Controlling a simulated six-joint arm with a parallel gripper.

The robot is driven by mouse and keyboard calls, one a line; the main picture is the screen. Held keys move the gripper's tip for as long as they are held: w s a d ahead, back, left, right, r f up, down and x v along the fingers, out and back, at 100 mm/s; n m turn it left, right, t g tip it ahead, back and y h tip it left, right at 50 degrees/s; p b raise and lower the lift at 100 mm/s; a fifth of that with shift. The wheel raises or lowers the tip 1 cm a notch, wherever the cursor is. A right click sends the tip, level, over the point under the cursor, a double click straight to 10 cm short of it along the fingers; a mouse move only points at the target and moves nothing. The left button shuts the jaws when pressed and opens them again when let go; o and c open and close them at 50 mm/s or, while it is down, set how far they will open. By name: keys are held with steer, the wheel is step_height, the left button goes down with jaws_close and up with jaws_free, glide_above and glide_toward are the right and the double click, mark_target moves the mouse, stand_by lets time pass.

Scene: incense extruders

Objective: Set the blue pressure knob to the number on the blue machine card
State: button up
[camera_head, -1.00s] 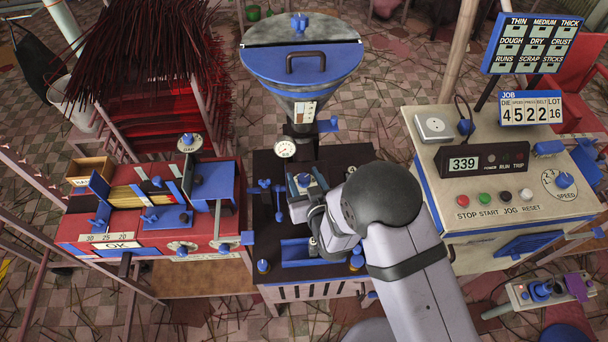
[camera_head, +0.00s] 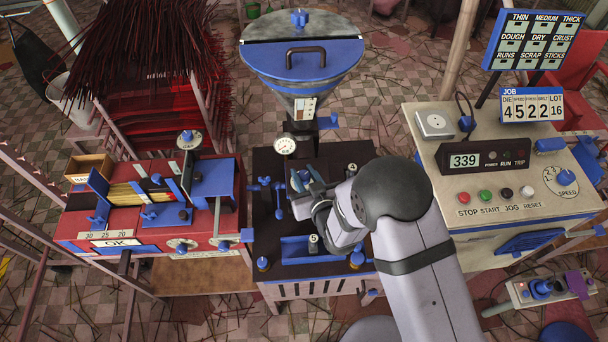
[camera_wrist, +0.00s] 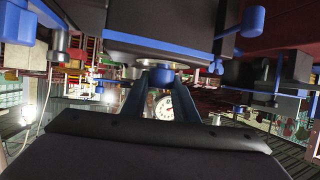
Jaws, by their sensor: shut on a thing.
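My gripper (camera_head: 307,178) is over the dark top of the middle machine, below the hopper. In the wrist view its two fingers (camera_wrist: 162,80) are shut on a blue knob (camera_wrist: 165,74), one finger on each side. The knob sits against a round grey part with a blue rim. In the head view my fingers and wrist mostly hide this knob, and I cannot read its setting. A white gauge (camera_head: 285,144) stands left of the gripper; it also shows between the fingers in the wrist view (camera_wrist: 164,107). The blue-headed JOB card (camera_head: 531,107) reads 4, 5, 2, 2, with LOT 16.
A red machine (camera_head: 160,205) stands at left. At right, a cream console (camera_head: 480,205) carries a display (camera_head: 464,161) reading 339, several buttons and a blue speed knob (camera_head: 567,178). A large blue-rimmed hopper (camera_head: 301,60) rises behind the gripper. Small blue levers (camera_head: 265,183) stand close on its left.

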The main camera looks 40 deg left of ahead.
steer(key=n+g+y+b, duration=0.1)
steer(key=n+g+b, duration=0.1)
steer(key=g, duration=0.1)
steer(key=shift+w+n+y, duration=0.15)
steer(key=shift+n+y, duration=0.15)
steer(key=shift+n, duration=0.1)
steer(key=shift+n+g+y+b, duration=0.3)
steer(key=shift+n+g+b, duration=0.1)
steer(key=shift+n+g, duration=0.8)
steer(key=o, duration=1.1)
steer(key=shift+c, duration=0.2)
steer(key=shift+d+r, duration=0.1)
steer(key=b+v, duration=0.2)
steer(key=v, duration=0.5)
